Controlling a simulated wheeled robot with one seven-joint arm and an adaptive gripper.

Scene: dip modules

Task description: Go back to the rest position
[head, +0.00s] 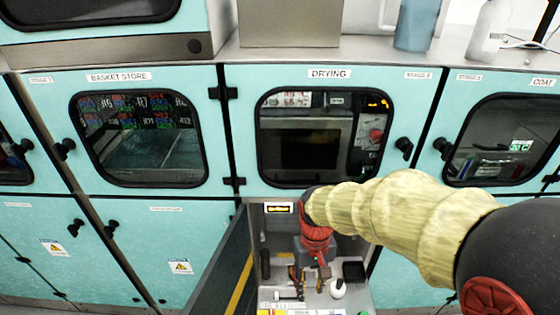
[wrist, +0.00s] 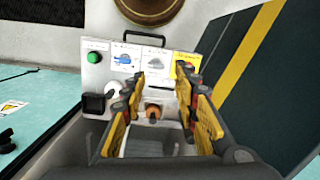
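My gripper (head: 320,272) is at the end of my arm, inside the open lower cabinet under the drying window in the head view. In the wrist view my gripper (wrist: 162,74) shows two fingers with yellow pads, spread apart with nothing held between them. A white control panel (wrist: 120,80) stands beyond the fingers. It has a green button (wrist: 94,58), a black square part (wrist: 95,104) and an orange-brown knob (wrist: 153,111). The knob shows in the gap between the fingers; I cannot tell how far off it is.
The dark cabinet door (head: 222,268) with a yellow stripe stands open left of my arm, and it shows close on the right in the wrist view (wrist: 246,75). The shut drying door (head: 237,150) is above the opening. Small items crowd the cabinet floor.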

